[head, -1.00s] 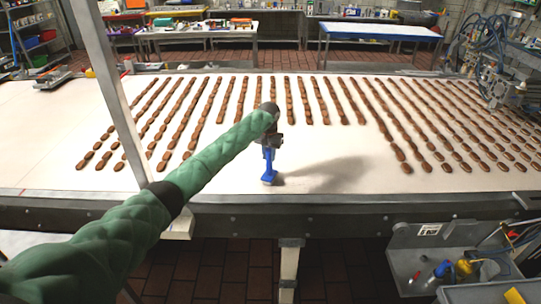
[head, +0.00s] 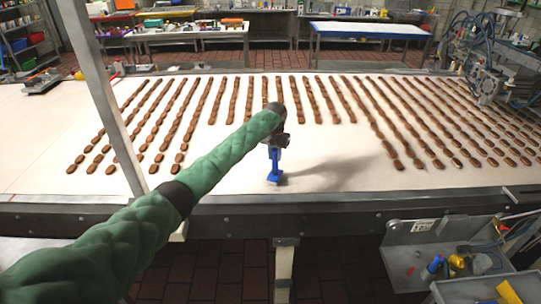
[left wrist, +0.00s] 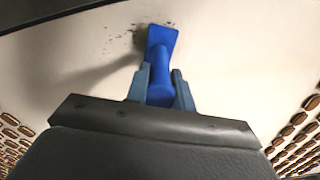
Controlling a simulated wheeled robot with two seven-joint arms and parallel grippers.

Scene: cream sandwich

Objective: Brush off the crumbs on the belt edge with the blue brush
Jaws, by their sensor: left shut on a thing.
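The blue brush (head: 275,172) is held by my left gripper (head: 276,147) over the near part of the white belt (head: 330,178). In the left wrist view the brush (left wrist: 161,50) stands out between the two fingers of my gripper (left wrist: 160,85), which are shut on its handle. Its wide head points toward the belt edge. Dark crumbs (left wrist: 137,30) lie on the belt beside and around the brush head. Whether the brush touches the belt I cannot tell. My right gripper is not in view.
Rows of brown biscuits (head: 238,100) cover the belt beyond the brush. A grey metal post (head: 105,100) rises at the left. A metal tray (head: 425,268) with bottles hangs at the front right.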

